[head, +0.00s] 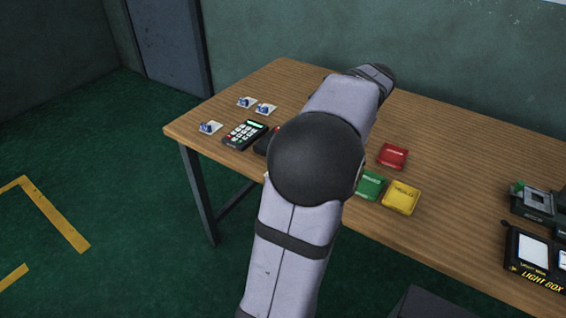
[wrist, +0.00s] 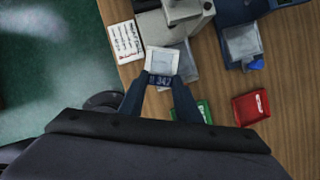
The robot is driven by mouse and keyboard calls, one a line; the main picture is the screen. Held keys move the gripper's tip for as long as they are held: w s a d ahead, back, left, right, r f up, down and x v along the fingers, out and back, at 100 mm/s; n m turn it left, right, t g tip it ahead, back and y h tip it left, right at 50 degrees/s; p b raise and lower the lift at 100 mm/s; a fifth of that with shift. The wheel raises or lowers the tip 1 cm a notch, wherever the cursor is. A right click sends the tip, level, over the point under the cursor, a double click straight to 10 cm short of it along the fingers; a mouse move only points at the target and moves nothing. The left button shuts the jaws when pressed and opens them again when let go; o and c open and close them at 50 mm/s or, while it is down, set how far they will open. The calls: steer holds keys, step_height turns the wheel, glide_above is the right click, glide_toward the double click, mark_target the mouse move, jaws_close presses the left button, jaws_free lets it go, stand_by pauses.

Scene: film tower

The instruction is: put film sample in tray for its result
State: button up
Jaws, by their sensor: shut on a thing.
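The film sample (wrist: 161,61) is a small pale square with a dark label strip, its printing too small to read surely. My gripper (wrist: 160,82) is shut on its label end, in the wrist view. In the head view my arm hides the gripper and the sample. A red tray (head: 393,156), a green tray (head: 370,186) and a yellow tray (head: 401,198) sit on the table right of my arm. The red tray (wrist: 251,107) and part of the green tray (wrist: 205,111) also show in the wrist view, below and right of the sample.
A grey device (wrist: 187,18) and a white printed card (wrist: 124,42) are near the sample. A blue item (wrist: 232,14) lies at upper right. A keypad device (head: 245,134) and small white-and-blue pieces (head: 246,102) are at left; a light box (head: 532,252) is at right.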

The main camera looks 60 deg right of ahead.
steer(key=s+d+m+g+h+b, duration=0.1)
steer(key=s+m+g+b, duration=0.1)
steer(key=s+m, duration=0.4)
steer(key=s+d+m+g+h+b, duration=0.1)
steer(key=s+m+b, duration=0.4)
steer(key=s, duration=0.9)
steer(key=shift+d+f+m+g+h, duration=0.25)
steer(key=shift+m+g, duration=0.45)
steer(key=shift+m, duration=0.5)
steer(key=shift+f+b, duration=0.15)
steer(key=shift+b, duration=0.25)
step_height(320, 180, down, 4)
steer(key=b, duration=0.4)
steer(key=shift+f+b, duration=0.1)
steer(key=shift+b, duration=0.2)
steer(key=shift+f, duration=0.45)
steer(key=shift+w+f+p, duration=0.1)
steer(key=shift+f+p, duration=0.1)
steer(key=shift+p, duration=0.1)
